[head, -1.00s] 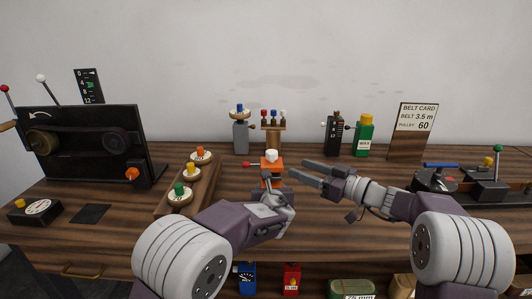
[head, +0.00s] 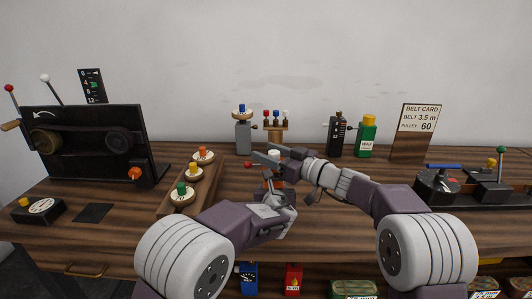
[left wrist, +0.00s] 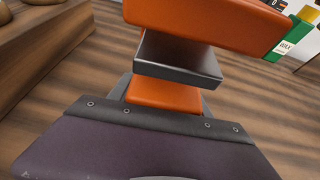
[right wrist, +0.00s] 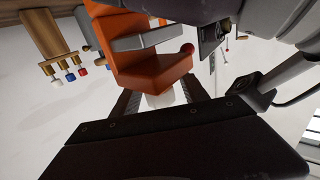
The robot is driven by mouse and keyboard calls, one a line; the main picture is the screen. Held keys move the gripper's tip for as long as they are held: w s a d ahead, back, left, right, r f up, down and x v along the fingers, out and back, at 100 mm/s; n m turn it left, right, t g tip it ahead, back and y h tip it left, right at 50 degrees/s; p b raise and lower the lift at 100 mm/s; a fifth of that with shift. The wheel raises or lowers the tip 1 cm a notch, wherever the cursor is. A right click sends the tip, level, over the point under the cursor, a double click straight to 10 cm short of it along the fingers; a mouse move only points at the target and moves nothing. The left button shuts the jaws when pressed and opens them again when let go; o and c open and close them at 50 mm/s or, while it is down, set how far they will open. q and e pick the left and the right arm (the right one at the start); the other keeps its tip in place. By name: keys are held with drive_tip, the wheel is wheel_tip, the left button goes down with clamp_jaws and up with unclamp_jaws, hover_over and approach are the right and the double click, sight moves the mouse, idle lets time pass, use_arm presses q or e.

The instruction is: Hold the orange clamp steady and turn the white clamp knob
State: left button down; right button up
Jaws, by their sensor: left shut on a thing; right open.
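The orange clamp (head: 277,183) stands upright mid-table, mostly hidden behind my grippers in the head view. In the left wrist view its orange upper part (left wrist: 215,20) sits above a dark block, with more orange below. My left gripper (head: 274,190) is shut on the clamp. The white clamp knob (head: 274,153) shows just above my right gripper (head: 264,159). In the right wrist view the knob (right wrist: 161,99) lies between the two dark open fingers, by the clamp's orange end (right wrist: 150,70). I cannot tell whether a finger touches it.
A board with several round-based coloured knobs (head: 190,195) lies left of the clamp. A rack of coloured pegs (head: 276,129) and a grey post (head: 243,137) stand behind.

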drive_tip(key=shift+w+a, duration=0.2)
drive_tip(key=shift+a, duration=0.15)
clamp_jaws()
drive_tip(key=shift+s+a+r+n+g+y, duration=0.1)
drive_tip(key=shift+s+n+g+y, duration=0.1)
drive_tip(key=shift+n+g+y, duration=1.05)
drive_tip(key=shift+s+a+n+g+y, duration=0.15)
drive_tip(key=shift+n+g+y, duration=0.4)
drive_tip(key=shift+n+g, duration=1.3)
drive_tip(key=shift+m+g, duration=0.4)
drive_tip(key=shift+g, duration=0.4)
drive_tip(key=shift+s+n+g, duration=0.3)
drive_tip(key=shift+s, duration=0.05)
